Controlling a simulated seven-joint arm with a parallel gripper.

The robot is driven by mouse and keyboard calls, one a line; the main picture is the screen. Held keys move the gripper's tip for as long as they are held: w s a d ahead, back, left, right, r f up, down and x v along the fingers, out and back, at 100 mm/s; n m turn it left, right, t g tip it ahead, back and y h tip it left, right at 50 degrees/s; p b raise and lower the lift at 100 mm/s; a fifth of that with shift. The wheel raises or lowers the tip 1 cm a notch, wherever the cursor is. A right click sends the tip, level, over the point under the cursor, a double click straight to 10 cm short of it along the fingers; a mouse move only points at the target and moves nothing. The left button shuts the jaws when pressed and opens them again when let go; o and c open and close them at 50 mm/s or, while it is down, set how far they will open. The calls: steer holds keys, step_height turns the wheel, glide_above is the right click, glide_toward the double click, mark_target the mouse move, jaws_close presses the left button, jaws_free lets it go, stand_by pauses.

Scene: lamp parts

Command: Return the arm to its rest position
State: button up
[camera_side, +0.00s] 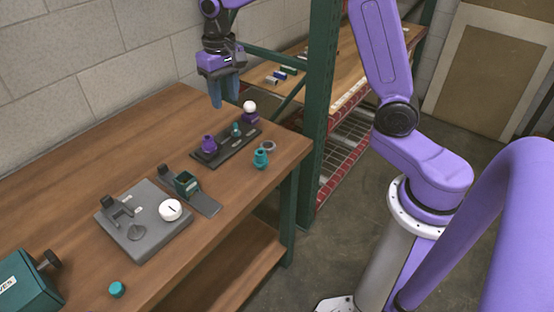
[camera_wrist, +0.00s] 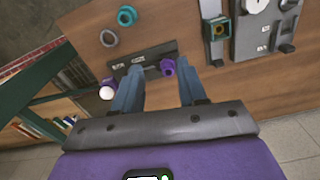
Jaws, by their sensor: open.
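My gripper (camera_side: 224,92) hangs above the back of the wooden workbench (camera_side: 75,165), fingers pointing down. In the wrist view its two blue fingers (camera_wrist: 158,92) are apart with nothing held between them. A white bulb (camera_side: 249,106) on a purple base stands at the tray's far end. A teal part (camera_side: 260,158) and a grey ring (camera_side: 268,146) are on the bench to the tray's right.
A grey fixture (camera_side: 143,232) with a white dial (camera_side: 171,210) and a dark plate with a green block (camera_side: 187,183) are nearer. A teal box (camera_side: 28,283) and teal cap (camera_side: 117,289) lie at the front. A green shelf post (camera_side: 318,110) stands right of the gripper; a wall is behind.

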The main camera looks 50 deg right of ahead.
steer(key=s+a+n, duration=0.3)
steer(key=s+n, duration=0.4)
steer(key=s, duration=1)
steer(key=s+d+n, duration=0.2)
steer(key=s+n, duration=0.1)
steer(key=s, duration=0.4)
steer(key=s+d+f+n, duration=0.1)
steer(key=s+n, duration=0.3)
steer(key=s, duration=0.4)
steer(key=shift+d+f, duration=0.3)
steer(key=shift+d, duration=0.5)
